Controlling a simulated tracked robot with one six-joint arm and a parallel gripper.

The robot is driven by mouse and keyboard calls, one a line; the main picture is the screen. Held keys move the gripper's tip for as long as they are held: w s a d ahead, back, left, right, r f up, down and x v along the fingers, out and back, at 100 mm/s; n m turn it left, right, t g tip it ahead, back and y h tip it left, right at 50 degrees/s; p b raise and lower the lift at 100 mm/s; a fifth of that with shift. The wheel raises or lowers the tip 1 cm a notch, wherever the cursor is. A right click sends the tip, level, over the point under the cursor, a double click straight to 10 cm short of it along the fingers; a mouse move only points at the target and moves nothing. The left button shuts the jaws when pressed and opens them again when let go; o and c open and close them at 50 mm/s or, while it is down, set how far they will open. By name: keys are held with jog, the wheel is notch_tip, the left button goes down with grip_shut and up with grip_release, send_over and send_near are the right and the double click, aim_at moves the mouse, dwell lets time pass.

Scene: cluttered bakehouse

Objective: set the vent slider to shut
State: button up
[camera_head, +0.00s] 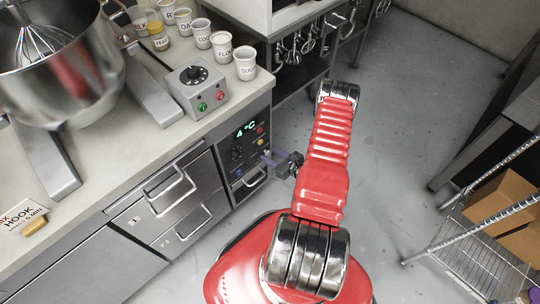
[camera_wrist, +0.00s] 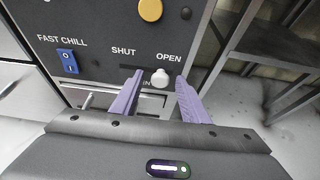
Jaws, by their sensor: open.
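The vent slider (camera_wrist: 160,77) is a small white knob on a dark control panel in the wrist view. It sits in a slot under the labels SHUT and OPEN, nearer the OPEN end on the right. My gripper (camera_wrist: 158,88) is open, with its two purple fingers on either side of the knob. I cannot tell whether a finger touches it. In the head view my gripper (camera_head: 270,160) is at the control panel (camera_head: 240,150) on the counter front, and the slider is hidden there.
A blue FAST CHILL rocker switch (camera_wrist: 67,61) and a yellow button (camera_wrist: 150,9) are on the same panel. Drawers (camera_head: 178,200) with handles are left of it. A metal rack (camera_head: 470,262) with cardboard boxes stands at the right. Grey floor is free between them.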

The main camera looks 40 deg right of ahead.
jog(key=shift+w+f, duration=0.1)
jog(key=shift+w, duration=0.15)
jog(key=shift+c, duration=0.3)
grip_shut()
